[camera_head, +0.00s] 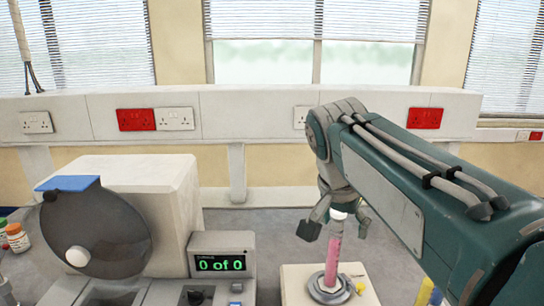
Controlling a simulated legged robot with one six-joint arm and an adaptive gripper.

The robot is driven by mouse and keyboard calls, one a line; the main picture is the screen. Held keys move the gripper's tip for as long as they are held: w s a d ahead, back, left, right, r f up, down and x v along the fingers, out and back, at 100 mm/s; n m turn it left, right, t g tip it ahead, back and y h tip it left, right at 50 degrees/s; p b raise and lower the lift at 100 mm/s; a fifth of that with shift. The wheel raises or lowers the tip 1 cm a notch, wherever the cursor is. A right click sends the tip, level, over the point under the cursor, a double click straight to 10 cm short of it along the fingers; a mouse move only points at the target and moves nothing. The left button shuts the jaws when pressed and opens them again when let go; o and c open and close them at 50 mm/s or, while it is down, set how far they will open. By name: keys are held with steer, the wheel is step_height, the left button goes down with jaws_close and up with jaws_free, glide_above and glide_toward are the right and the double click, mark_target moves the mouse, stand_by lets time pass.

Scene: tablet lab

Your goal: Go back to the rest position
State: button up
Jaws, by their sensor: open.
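My gripper (337,224) hangs at the end of my green arm, which reaches in from the right side. Its fingers are open, one on each side of the top of a pink tube (334,254) with a white upper end. I cannot tell whether the fingers touch the tube. The tube stands nearly upright on a round grey base (322,291) on a pale block (296,283). My arm hides part of the bench behind it.
A white machine (165,185) with a dark round disc (95,235) stands at left. Its display (221,264) reads "0 of 0". Pill bottles (16,238) stand at far left. Small yellow pieces (360,287) lie beside the base. The grey bench (275,228) is clear between machine and tube.

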steer(key=s+d+f+n+t+y, duration=0.2)
steer(key=s+f+n, duration=0.5)
steer(key=s+f, duration=0.7)
steer(key=shift+s+f+n, duration=0.25)
steer(key=shift+s+n, duration=0.15)
steer(key=shift+s, duration=0.45)
steer(key=shift+c, duration=0.2)
